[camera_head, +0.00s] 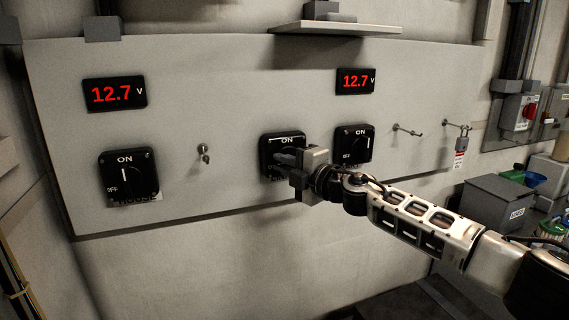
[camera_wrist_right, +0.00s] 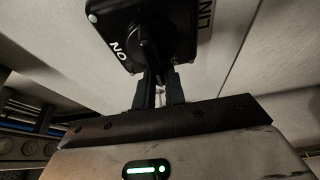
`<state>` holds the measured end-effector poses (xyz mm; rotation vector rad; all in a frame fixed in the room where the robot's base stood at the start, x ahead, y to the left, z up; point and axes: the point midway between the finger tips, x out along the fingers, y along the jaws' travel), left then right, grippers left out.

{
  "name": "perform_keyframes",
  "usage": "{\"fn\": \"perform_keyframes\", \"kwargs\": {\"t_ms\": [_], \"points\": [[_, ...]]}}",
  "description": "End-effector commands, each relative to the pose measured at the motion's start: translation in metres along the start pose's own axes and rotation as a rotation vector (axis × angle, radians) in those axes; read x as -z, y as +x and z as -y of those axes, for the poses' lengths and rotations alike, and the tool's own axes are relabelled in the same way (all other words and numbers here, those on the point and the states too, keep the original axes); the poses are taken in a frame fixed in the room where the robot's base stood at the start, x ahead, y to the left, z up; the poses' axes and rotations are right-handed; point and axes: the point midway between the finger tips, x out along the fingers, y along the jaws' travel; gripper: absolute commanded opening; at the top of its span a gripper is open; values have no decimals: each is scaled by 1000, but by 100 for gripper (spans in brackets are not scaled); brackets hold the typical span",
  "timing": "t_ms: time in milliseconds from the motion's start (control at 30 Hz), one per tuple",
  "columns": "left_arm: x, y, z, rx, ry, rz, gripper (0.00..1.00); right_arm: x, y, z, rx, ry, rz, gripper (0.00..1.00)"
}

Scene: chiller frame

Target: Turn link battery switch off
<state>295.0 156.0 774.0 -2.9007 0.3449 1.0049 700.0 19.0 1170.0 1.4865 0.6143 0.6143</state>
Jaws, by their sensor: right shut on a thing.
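The link battery switch (camera_head: 268,142) is the middle black rotary switch on the grey panel. It also shows at the top of the right wrist view (camera_wrist_right: 178,22), with part of a LINK label beside it and ON lettering on its face. My right gripper (camera_head: 287,160) reaches in from the right. In the right wrist view its fingers (camera_wrist_right: 160,78) are shut on the switch's black knob (camera_wrist_right: 146,42). The gripper hides most of the knob and the lower right of the switch in the head view, so its exact angle is unclear. My left gripper is out of view.
A left switch (camera_head: 128,178) with its mark towards ON and a right switch (camera_head: 355,146) flank the middle one. Two red displays (camera_head: 114,93) (camera_head: 355,81) read 12.7 V. A key (camera_head: 204,153), an empty hook (camera_head: 407,131) and a tagged padlock (camera_head: 463,139) are on the panel.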

Motion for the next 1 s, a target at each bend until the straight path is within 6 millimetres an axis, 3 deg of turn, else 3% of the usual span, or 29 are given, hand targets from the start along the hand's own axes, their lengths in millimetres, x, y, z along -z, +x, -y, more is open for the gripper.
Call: {"fn": "perform_keyframes", "kwargs": {"t_ms": [500,533,600,1000], "points": [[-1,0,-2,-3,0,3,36,-1,0,2,10,-22,2,0],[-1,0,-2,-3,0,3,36,-1,0,2,10,-22,2,15],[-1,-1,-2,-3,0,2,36,-1,0,2,10,-21,2,34],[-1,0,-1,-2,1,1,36,-1,-5,0,7,-21,0,34]]}}
